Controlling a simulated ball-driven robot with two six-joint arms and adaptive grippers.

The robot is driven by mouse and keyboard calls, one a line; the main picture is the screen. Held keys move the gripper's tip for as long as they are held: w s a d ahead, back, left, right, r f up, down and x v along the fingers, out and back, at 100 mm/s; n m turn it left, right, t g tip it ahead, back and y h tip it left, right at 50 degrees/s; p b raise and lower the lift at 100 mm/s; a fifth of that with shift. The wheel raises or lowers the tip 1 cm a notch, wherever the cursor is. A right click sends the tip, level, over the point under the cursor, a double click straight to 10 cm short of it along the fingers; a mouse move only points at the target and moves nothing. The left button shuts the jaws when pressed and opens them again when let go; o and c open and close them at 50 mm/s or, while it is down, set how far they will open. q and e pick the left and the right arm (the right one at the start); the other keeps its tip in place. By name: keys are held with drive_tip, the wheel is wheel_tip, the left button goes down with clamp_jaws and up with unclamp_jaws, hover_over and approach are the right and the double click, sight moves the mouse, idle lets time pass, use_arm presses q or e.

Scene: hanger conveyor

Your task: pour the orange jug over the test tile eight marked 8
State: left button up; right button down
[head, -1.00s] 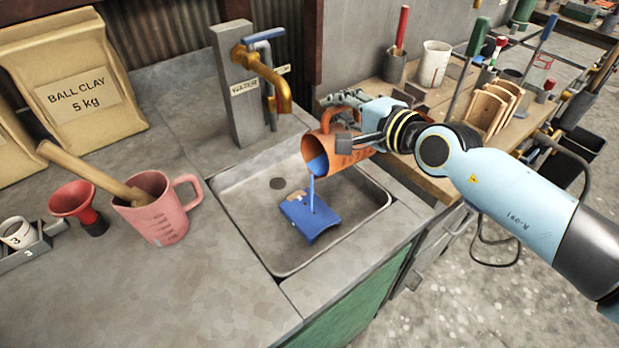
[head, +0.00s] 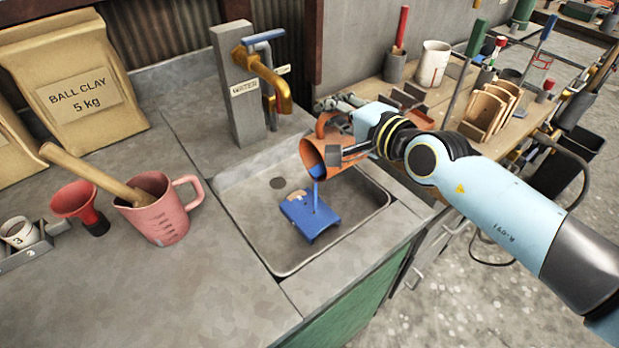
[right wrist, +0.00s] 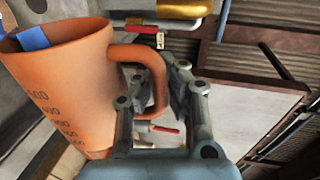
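The orange jug (head: 343,158) is tipped over the sink with its mouth facing left and down. A thin blue stream (head: 316,192) falls from its lip onto the test tile (head: 308,218). The tile lies in the sink, mostly coated blue, with a small tan patch bare at its upper left corner. No number on it is readable. My right gripper (head: 334,128) is shut on the jug's handle; the right wrist view shows the fingers (right wrist: 156,84) around the handle, the jug's body (right wrist: 65,85) and blue at its mouth. My left gripper is out of view.
The metal sink (head: 275,262) surrounds the tile, with the water tap (head: 270,78) behind it. A pink jug (head: 160,215) with a wooden-handled tool, a red funnel (head: 78,203) and clay bags (head: 85,85) stand left. A wooden bench (head: 450,150) with tools is right.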

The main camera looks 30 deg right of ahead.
sight(349, 120)
drive_tip(key=shift+a+r, duration=0.1)
idle(0.3)
drive_tip(key=shift+a+r+n+p, duration=0.1)
drive_tip(key=shift+a+n+p, duration=0.2)
drive_tip(key=shift+a+p, duration=0.15)
drive_tip(key=d+m, duration=0.1)
drive_tip(key=d+m+b, duration=0.1)
drive_tip(key=d, duration=0.1)
drive_tip(key=d+m+y+b, duration=0.1)
drive_tip(key=shift+w+d+r, duration=0.2)
drive_tip(key=shift+w+d, duration=0.05)
drive_tip(key=shift+d, duration=0.15)
drive_tip(key=shift+d+r+m+b, duration=0.1)
drive_tip(key=shift+d+m+b, duration=0.25)
drive_tip(key=shift+m, duration=0.05)
drive_tip(key=shift+r, duration=0.1)
drive_tip(key=shift+a+r, duration=0.1)
drive_tip(key=shift+r, duration=0.05)
drive_tip(key=d+m+b, duration=0.1)
drive_tip(key=b, duration=0.1)
drive_tip(key=d+f+m+y+b, duration=0.1)
drive_tip(key=d+m+b, duration=0.1)
drive_tip(key=shift+w+b, duration=0.2)
drive_tip(key=shift+b, duration=0.2)
drive_tip(key=shift+d+r+m+y+b, duration=0.35)
drive_tip(key=shift+m+b, duration=0.1)
drive_tip(key=shift+m, duration=0.25)
